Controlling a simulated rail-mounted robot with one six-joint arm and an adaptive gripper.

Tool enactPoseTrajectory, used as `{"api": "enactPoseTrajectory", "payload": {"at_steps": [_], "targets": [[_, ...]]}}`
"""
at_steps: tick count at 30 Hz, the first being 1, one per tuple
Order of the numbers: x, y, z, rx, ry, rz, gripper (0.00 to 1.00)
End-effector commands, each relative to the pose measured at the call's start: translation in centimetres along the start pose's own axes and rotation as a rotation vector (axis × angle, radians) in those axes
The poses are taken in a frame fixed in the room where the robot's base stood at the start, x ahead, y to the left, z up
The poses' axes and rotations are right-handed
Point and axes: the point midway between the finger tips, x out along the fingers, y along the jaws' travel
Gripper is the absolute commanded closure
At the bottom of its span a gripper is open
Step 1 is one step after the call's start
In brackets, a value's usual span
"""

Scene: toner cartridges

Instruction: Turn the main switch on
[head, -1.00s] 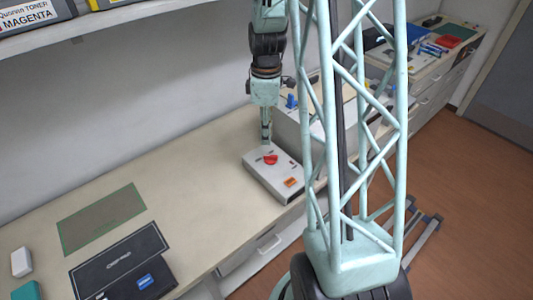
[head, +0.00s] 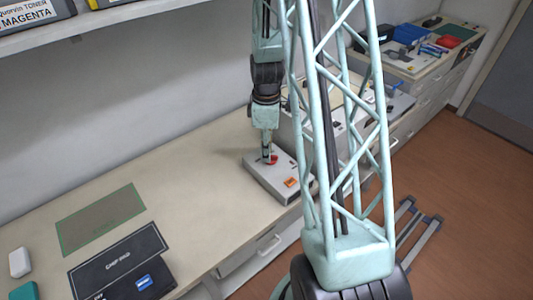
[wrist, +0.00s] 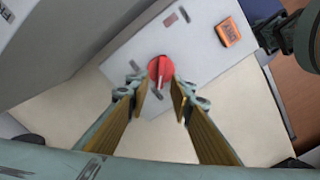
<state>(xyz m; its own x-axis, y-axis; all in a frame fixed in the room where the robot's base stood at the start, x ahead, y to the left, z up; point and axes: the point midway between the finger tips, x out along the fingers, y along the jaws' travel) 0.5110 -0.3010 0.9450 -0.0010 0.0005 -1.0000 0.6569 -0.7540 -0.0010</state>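The main switch is a red round knob (head: 273,160) on a light grey box (head: 283,178) on the counter. In the wrist view the red knob (wrist: 161,70) has a paler bar across it and sits just beyond my fingertips. My gripper (head: 267,157) points down over the knob and partly covers it in the head view. In the wrist view my gripper (wrist: 159,92) is open, with one finger on each side of the knob's line and nothing between them. I cannot tell whether the fingers touch the knob.
An orange label or button (wrist: 228,33) is on the same box. A larger grey machine (head: 300,125) stands close behind the box. The counter between is clear.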

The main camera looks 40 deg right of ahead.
Motion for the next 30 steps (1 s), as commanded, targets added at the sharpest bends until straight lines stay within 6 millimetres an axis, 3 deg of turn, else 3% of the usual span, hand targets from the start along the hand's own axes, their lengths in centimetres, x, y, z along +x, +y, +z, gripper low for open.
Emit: {"api": "enactPoseTrajectory", "payload": {"at_steps": [16,23,30], "targets": [[0.73,0.03,-0.01,0.000,0.000,0.001,0.79],[0.73,0.04,-0.01,0.000,0.000,0.001,1.00],[0.73,0.04,-0.01,0.004,0.000,0.001,1.00]]}}
